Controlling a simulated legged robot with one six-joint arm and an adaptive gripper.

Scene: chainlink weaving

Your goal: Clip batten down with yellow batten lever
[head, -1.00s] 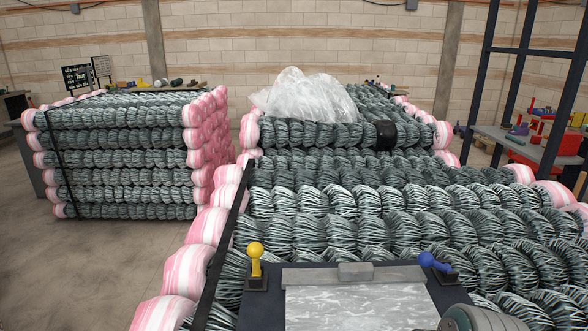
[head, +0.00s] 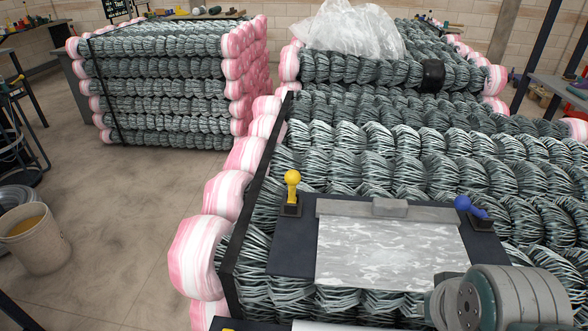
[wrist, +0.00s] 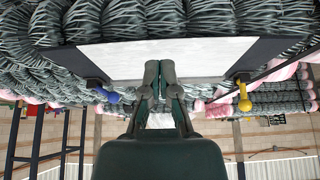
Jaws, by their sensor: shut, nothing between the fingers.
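The yellow batten lever (head: 292,184) stands upright on a black block at the left end of the dark board (head: 293,243). The batten (head: 345,208), a flat grey bar with a raised middle block, lies across the top of a grey-white marbled sheet (head: 385,250). A blue lever (head: 468,206) at the right end is tilted over to the left. In the wrist view, my gripper (wrist: 159,66) is shut and empty in front of the pale sheet (wrist: 110,60). The yellow lever (wrist: 244,98) is to its right and the blue lever (wrist: 108,96) to its left, both clear of the fingers.
Rolls of chainlink with pink-white wrapped ends (head: 200,250) lie under and behind the board. A strapped stack (head: 165,85) stands at the back left. Clear plastic wrap (head: 350,28) lies on the far rolls. A bucket (head: 35,238) stands on open floor at left.

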